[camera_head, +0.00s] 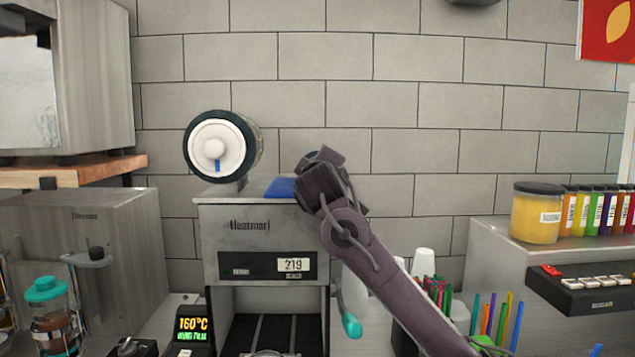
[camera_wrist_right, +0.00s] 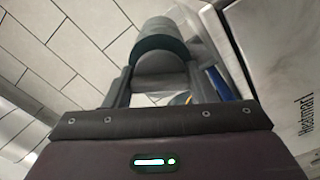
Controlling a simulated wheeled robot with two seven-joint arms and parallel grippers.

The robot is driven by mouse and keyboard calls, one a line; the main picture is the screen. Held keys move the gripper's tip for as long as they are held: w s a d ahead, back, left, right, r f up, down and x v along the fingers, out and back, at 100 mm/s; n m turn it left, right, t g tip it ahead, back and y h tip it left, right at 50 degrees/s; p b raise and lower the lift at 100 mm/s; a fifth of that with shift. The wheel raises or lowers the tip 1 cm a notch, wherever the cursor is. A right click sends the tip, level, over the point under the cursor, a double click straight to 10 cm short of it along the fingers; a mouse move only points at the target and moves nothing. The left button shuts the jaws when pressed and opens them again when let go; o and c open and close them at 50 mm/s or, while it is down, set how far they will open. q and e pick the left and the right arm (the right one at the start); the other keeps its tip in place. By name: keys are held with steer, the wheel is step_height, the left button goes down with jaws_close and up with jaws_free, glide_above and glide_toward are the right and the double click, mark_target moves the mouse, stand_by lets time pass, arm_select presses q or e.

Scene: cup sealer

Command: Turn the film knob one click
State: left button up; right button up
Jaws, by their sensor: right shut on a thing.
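The cup sealer (camera_head: 262,214) is a grey metal box marked "Heatmarl", with a display reading 219. A large roll (camera_head: 213,148) with a white end disc, dark rim and blue mark sits on its top left. My right gripper (camera_head: 319,172) is at the sealer's top right corner, its fingers largely hidden by its own body. In the right wrist view my gripper (camera_wrist_right: 160,88) is shut on a round grey and dark teal part, which looks like the film knob (camera_wrist_right: 161,62). The knob's mark cannot be made out. My left gripper is not in view.
A blue pad (camera_head: 280,188) lies on the sealer's top beside my right gripper. White cups (camera_head: 424,263) and colored straws stand right of the sealer. A temperature display (camera_head: 192,325) stands at its lower left. The tiled wall is behind.

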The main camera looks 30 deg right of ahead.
steer(key=m+b, duration=0.1)
steer(key=m, duration=0.1)
steer(key=m+b, duration=0.1)
steer(key=shift+f+m, duration=0.2)
steer(key=shift+m, duration=0.2)
steer(key=m+b, duration=0.1)
steer(key=m, duration=0.3)
steer(key=shift+m, duration=0.3)
steer(key=m, duration=0.4)
steer(key=shift+r+b, duration=0.1)
steer(key=shift+b, duration=0.3)
steer(key=shift+m, duration=2.5)
steer(key=o, duration=1)
